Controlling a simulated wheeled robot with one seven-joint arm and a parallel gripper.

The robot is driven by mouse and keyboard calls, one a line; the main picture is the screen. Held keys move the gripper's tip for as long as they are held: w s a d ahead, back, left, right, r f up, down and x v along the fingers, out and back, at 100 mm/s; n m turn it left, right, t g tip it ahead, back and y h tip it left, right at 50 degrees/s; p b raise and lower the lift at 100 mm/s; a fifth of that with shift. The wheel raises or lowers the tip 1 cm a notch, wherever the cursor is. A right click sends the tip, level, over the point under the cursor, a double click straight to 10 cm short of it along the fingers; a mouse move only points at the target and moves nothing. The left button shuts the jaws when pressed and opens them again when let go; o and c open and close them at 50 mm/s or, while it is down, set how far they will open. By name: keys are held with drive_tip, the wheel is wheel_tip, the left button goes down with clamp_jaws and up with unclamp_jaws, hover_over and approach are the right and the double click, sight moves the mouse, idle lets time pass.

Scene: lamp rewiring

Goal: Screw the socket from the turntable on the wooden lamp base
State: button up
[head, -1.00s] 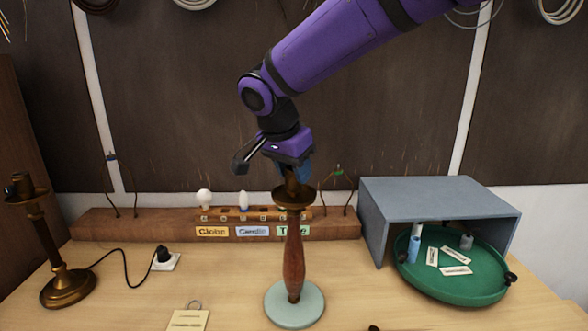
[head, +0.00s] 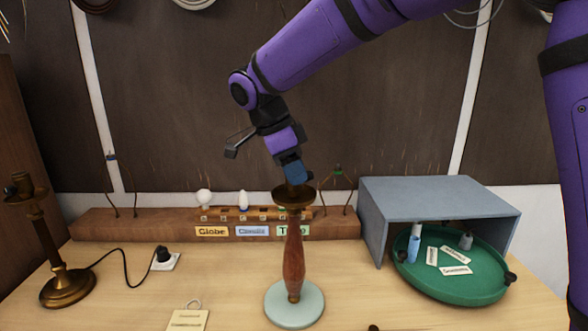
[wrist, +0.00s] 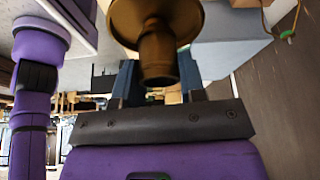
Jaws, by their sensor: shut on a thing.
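The wooden lamp base (head: 294,255) stands upright at the centre of the bench on a pale round foot, with a brass cup (head: 293,197) at its top. My gripper (head: 296,177) is right above the cup, its blue fingers pointing down. In the wrist view, the brass socket (wrist: 158,55) sits between the two fingers, against the cup (wrist: 150,14). The fingers are shut on it, and in the head view they hide most of it. I cannot tell how far it is threaded. The green turntable (head: 487,288) is at the right, partly under a grey-blue cover.
The turntable carries several white labels, a blue-and-white cylinder (head: 413,247) and a small grey part (head: 466,241). A grey-blue box cover (head: 430,205) stands over its back. A bulb rack (head: 255,213) is behind the base. A brass lamp (head: 68,287) with cord stands left.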

idle(0.3)
drive_tip(key=m+g, duration=0.1)
drive_tip(key=m, duration=0.2)
drive_tip(key=shift+a+m, duration=0.1)
drive_tip(key=shift+m, duration=0.3)
drive_tip(key=m+g, duration=0.2)
drive_tip(key=m, duration=0.2)
drive_tip(key=shift+y, duration=0.3)
drive_tip(key=o, duration=1.4)
drive_tip(key=shift+c, duration=0.2)
